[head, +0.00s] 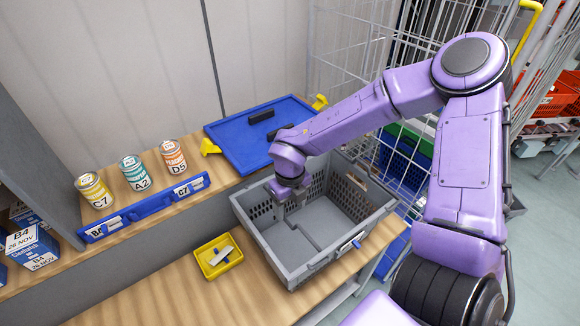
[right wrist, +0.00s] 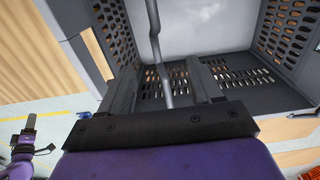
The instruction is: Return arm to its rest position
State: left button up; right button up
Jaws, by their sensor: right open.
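My right arm, purple, reaches in from the right in the head view. Its gripper (head: 292,203) points down into a grey crate (head: 348,254) with perforated walls, which stands on the wooden bench. The gripper is open. In the right wrist view, its two dark fingers (right wrist: 160,88) stand apart in front of the crate's perforated wall (right wrist: 287,38). A thin bent grey line or bar shows between the fingers there; I cannot tell what it is. No object shows held. My left gripper does not show in the head view.
A blue tray (head: 232,148) with dark pieces lies behind the crate. Cans (head: 133,173) stand behind a blue label rail (head: 130,219) at left. A small yellow bin (head: 210,269) sits left of the crate. A wire cage (head: 345,45) rises behind my right arm.

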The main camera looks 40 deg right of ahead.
jog(key=shift+r+p, duration=0.55)
jog(key=shift+r, duration=0.4)
notch_tip(320, 180, up, 7)
jog(key=shift+p, duration=0.3)
jog(key=shift+s+f, duration=0.1)
dwell(0.6)
